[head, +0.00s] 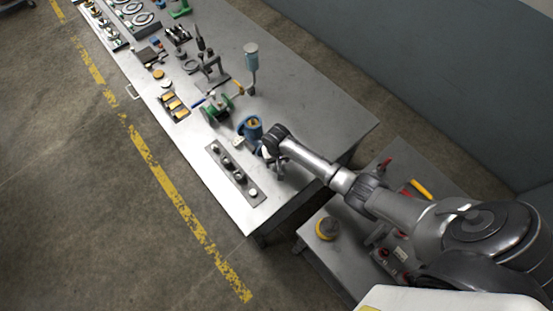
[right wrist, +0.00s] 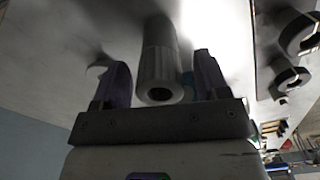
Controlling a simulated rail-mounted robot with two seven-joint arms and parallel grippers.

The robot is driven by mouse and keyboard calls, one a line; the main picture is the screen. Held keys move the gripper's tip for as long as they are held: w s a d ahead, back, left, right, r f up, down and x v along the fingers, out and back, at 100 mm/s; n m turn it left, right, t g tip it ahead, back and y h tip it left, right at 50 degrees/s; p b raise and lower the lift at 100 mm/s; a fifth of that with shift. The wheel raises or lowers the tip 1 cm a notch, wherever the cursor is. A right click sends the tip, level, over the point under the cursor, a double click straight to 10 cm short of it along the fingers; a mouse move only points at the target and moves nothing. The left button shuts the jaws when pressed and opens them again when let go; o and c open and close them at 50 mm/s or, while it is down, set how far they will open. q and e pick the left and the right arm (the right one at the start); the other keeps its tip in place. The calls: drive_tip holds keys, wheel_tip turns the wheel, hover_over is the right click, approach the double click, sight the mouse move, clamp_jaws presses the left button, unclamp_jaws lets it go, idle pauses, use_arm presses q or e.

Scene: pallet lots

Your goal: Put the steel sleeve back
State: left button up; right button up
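The steel sleeve (right wrist: 160,62) is a grey cylinder with a round hole in its near end. In the right wrist view it lies between the two dark fingers of my right gripper (right wrist: 162,82). A narrow gap shows beside it, clearest on the right, so the fingers look apart around it. In the head view my right gripper (head: 270,157) is low over the near end of the long steel table (head: 310,115); the sleeve cannot be made out there. Beside it is a dark strip (head: 245,184) with several round pieces. My left gripper is not in view.
A blue part (head: 250,127) stands just behind my right gripper, with a green-flanged part (head: 216,110) farther left. A lower grey bench (head: 345,235) with a yellow round item (head: 327,228) is at the lower right. The table's right side is mostly clear.

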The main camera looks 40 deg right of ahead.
drive_tip(key=shift+r, duration=0.4)
wheel_tip(320, 180, up, 12)
drive_tip(key=f, duration=0.1)
drive_tip(key=s+a+f+n+t, duration=0.15)
drive_tip(key=s+a+n, duration=0.35)
drive_tip(key=s, duration=0.7)
drive_tip(key=s+a+r+n+t, duration=0.1)
drive_tip(key=s+a+r, duration=0.1)
drive_tip(key=s, duration=0.5)
drive_tip(key=s+a+r+t, duration=0.1)
drive_tip(key=s+r, duration=0.3)
drive_tip(key=s, duration=0.4)
drive_tip(key=shift+a+n+p, duration=0.4)
drive_tip(key=shift+s, duration=0.1)
wheel_tip(320, 180, up, 7)
drive_tip(key=p, duration=0.7)
drive_tip(key=shift+r, duration=0.1)
